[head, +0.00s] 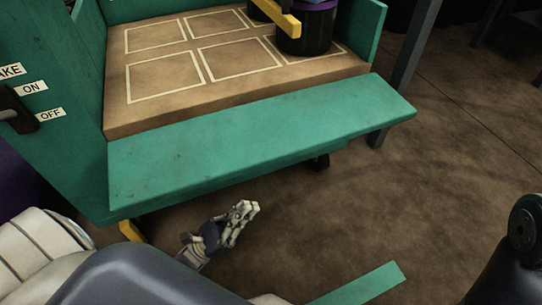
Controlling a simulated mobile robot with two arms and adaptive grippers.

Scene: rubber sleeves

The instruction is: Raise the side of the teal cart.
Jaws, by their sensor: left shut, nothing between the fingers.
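The teal cart (62,94) fills the upper left of the head view. Its front side panel (260,135) is tilted outward and down, leaving the brown deck (125,120) with white-outlined squares open at the front. My left gripper (247,209) is shut and empty, below and in front of the panel's lower edge, apart from it in the picture. My right gripper does not show.
A dark drum (303,35) with a purple band stands on the deck under a yellow bar (278,17). A brake lever (15,112) with ON and OFF labels is at the left. A grey post (414,45) stands right of the cart. The brown floor (440,170) at right is clear.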

